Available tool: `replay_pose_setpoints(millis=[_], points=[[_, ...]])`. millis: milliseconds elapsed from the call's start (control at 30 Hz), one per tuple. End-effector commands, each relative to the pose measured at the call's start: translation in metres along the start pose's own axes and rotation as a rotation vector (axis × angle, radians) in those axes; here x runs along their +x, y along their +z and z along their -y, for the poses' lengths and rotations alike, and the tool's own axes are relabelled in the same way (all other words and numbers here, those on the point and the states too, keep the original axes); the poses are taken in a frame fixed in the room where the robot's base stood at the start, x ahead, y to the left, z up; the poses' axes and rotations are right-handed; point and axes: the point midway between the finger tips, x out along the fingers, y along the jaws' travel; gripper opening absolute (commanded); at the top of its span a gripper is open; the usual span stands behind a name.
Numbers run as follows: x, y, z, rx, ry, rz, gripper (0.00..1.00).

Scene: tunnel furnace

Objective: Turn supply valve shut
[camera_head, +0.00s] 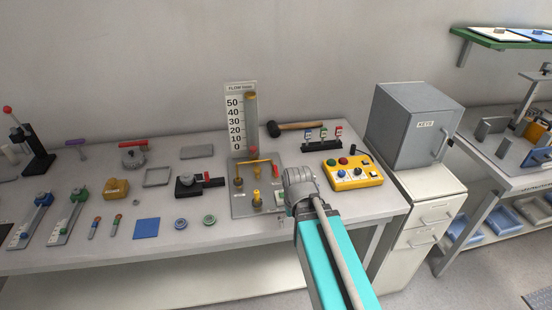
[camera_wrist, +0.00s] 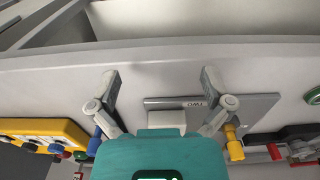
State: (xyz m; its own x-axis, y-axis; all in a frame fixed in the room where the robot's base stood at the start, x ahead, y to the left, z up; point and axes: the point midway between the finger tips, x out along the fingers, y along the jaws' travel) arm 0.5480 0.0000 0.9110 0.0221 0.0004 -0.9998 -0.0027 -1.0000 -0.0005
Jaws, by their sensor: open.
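A grey panel (camera_head: 241,207) on the bench carries yellow pipework and a yellow upright fitting (camera_head: 257,199). A flow gauge (camera_head: 241,120) marked 0 to 50 stands behind it. I cannot tell which fitting is the supply valve. My gripper (camera_wrist: 160,78) is open and empty in the wrist view, with its two fingers spread on either side of the panel's edge (camera_wrist: 262,106). A yellow fitting (camera_wrist: 234,142) shows just right of the right finger. In the head view my arm's grey end covers the panel's right side and hides the gripper.
A yellow button box (camera_head: 353,175) stands right of the panel, and shows left in the wrist view (camera_wrist: 45,128). A black block with a red lever (camera_head: 200,184) lies left. A hammer (camera_head: 290,128) and a small rack (camera_head: 322,138) lie behind. A grey cabinet (camera_head: 410,125) stands right.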

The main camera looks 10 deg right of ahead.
Motion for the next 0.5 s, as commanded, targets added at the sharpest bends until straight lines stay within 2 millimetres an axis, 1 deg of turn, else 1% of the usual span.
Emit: replay_pose_setpoints(millis=[33,367,500], points=[[-0.019,-0.002,0.000,0.002,0.000,-0.002,1.00],[-0.076,-0.017,0.000,0.037,0.000,-0.019,1.00],[-0.100,-0.027,0.000,0.076,-0.001,-0.025,1.00]])
